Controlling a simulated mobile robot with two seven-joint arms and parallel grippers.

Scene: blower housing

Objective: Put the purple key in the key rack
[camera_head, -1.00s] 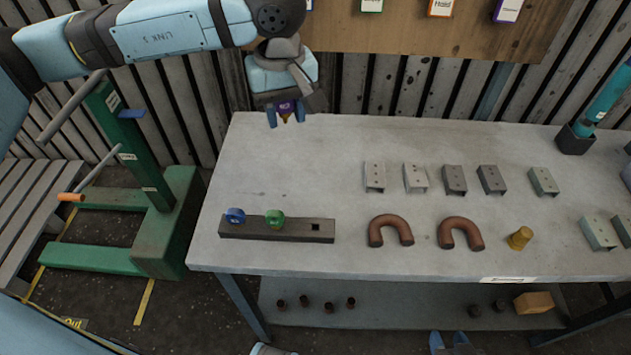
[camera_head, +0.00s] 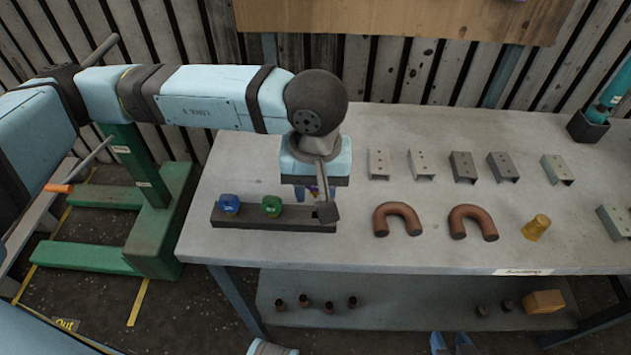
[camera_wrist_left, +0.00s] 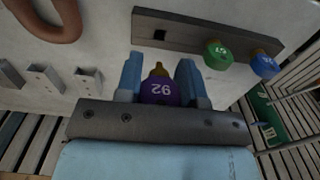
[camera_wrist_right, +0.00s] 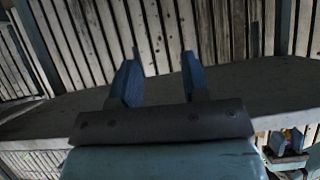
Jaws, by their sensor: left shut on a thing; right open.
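The purple key (camera_wrist_left: 162,92), marked 92, is held between the fingers of my left gripper (camera_wrist_left: 160,75). Its brass tip points toward the empty square hole of the dark key rack (camera_wrist_left: 185,30), with a visible gap in the left wrist view. A blue key (camera_head: 229,204) and a green key (camera_head: 271,206) stand in the rack. My right gripper (camera_wrist_right: 160,75) is open and empty, away from the rack.
The rack lies near the front left of the grey table (camera_head: 330,255). To its right are two brown U-shaped pipes (camera_head: 397,217), a yellow brass piece (camera_head: 537,227) and several metal brackets (camera_head: 463,166). A green stand (camera_head: 160,220) is left of the table.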

